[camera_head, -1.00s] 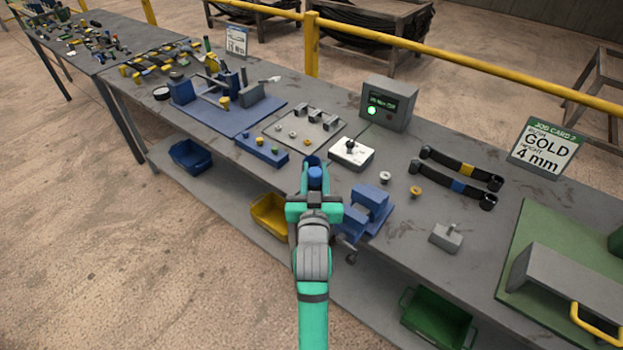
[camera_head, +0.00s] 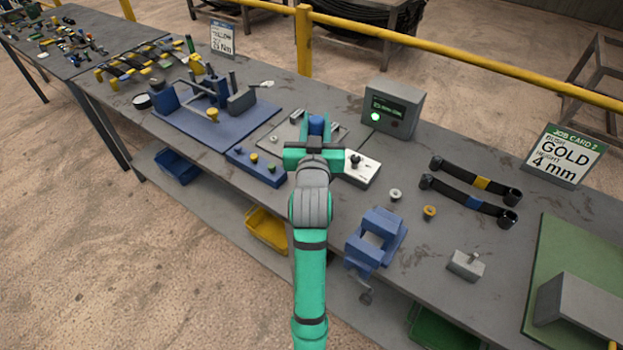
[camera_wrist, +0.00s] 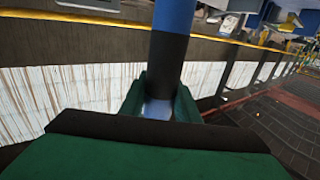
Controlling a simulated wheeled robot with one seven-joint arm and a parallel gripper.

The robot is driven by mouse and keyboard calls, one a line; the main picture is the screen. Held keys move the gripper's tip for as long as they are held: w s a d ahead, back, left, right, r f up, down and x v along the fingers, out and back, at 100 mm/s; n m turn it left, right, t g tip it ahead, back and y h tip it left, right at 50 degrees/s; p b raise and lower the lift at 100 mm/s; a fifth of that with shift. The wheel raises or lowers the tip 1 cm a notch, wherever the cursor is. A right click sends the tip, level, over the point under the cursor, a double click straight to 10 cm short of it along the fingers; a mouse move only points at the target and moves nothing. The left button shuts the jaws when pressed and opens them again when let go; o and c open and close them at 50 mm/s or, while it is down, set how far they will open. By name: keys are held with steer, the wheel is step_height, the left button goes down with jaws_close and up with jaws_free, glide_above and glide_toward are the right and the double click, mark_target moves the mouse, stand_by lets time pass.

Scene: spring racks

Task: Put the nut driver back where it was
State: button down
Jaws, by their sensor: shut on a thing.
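My gripper (camera_head: 317,140) is shut on the nut driver, whose blue handle (camera_head: 317,124) shows just beyond the jaws in the head view. In the wrist view the nut driver (camera_wrist: 174,30) shows as a blue and black shaft between the green fingers (camera_wrist: 160,100). The gripper and driver are over the grey plate (camera_head: 283,126) behind the small blue block; the arm hides much of that plate. I cannot tell how high the driver is above it or where its tip is.
A white box with a black knob (camera_head: 362,168) is right of the gripper. A blue block with coloured knobs (camera_head: 254,166) is to the left. A grey box with a green light (camera_head: 390,108) stands behind. A blue vise (camera_head: 374,240) sits at the front edge. A yellow rail (camera_head: 450,58) runs behind.

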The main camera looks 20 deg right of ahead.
step_height(320, 180, down, 10)
steer(key=shift+w+r, duration=0.1)
steer(key=shift+r, duration=0.15)
steer(key=shift+a, duration=0.15)
steer(key=c, duration=1.4)
jaws_free()
steer(key=shift+f, duration=0.2)
steer(key=shift+o, duration=0.2)
steer(key=shift+d+r, duration=0.15)
steer(key=shift+d, duration=0.05)
steer(key=v, duration=1.2)
steer(key=s+a+f+n+y, duration=0.2)
steer(key=s+a+f, duration=0.3)
steer(key=s+f, duration=0.3)
steer(key=s+a+f+n+y, duration=0.1)
steer(key=s+a+f+y, duration=0.1)
steer(key=s+a+f, duration=0.45)
steer(key=s+a+y, duration=0.1)
steer(key=s+a, duration=0.1)
steer(key=s, duration=0.9)
steer(key=s+a+f+n+g+y, duration=0.1)
steer(key=s+a, duration=0.1)
steer(key=s, duration=0.9)
steer(key=shift+f+g, duration=0.3)
